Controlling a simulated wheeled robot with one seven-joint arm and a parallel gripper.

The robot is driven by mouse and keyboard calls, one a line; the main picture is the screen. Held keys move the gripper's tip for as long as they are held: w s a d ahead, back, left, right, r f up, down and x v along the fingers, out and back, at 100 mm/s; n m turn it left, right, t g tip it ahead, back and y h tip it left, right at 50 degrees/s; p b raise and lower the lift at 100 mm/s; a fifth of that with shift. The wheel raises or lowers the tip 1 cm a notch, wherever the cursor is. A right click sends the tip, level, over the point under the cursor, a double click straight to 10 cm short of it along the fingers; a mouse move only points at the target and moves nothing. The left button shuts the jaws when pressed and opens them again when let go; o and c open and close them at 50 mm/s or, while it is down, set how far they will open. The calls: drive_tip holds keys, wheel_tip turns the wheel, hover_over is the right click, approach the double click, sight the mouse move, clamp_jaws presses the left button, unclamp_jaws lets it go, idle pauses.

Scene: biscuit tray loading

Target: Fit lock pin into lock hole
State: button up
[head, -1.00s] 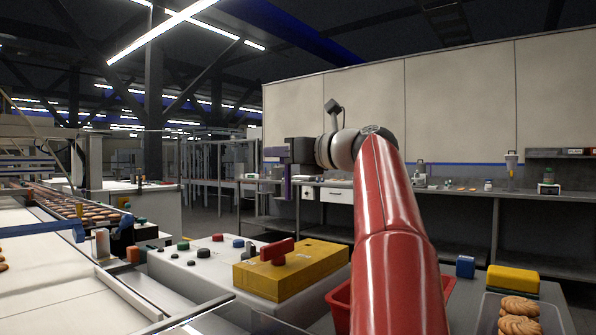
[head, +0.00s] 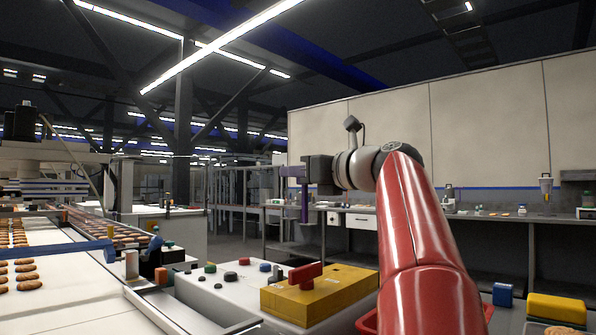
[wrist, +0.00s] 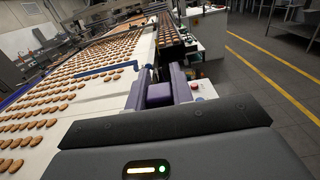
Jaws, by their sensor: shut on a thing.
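The yellow block (head: 345,284) with a red handle (head: 306,274) sits on the white control box (head: 222,292). I cannot make out a lock hole.
Belts with rows of biscuits run along the left (wrist: 95,83). A blue bar (head: 55,252) crosses the near belt. A workbench (head: 470,220) lines the back wall. A blue block (head: 503,294) and a yellow block (head: 556,309) lie at the lower right. Air around the gripper is clear.

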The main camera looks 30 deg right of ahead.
sight(307, 192)
drive_tip(key=shift+f+b, duration=1.25)
drive_tip(key=shift+f, duration=0.75)
drive_tip(key=shift+p, duration=0.95)
drive_tip(key=shift+f+b, duration=3.6)
drive_tip(key=shift+f, duration=1.45)
drive_tip(key=o, duration=1)
drive_tip(key=shift+o, duration=0.2)
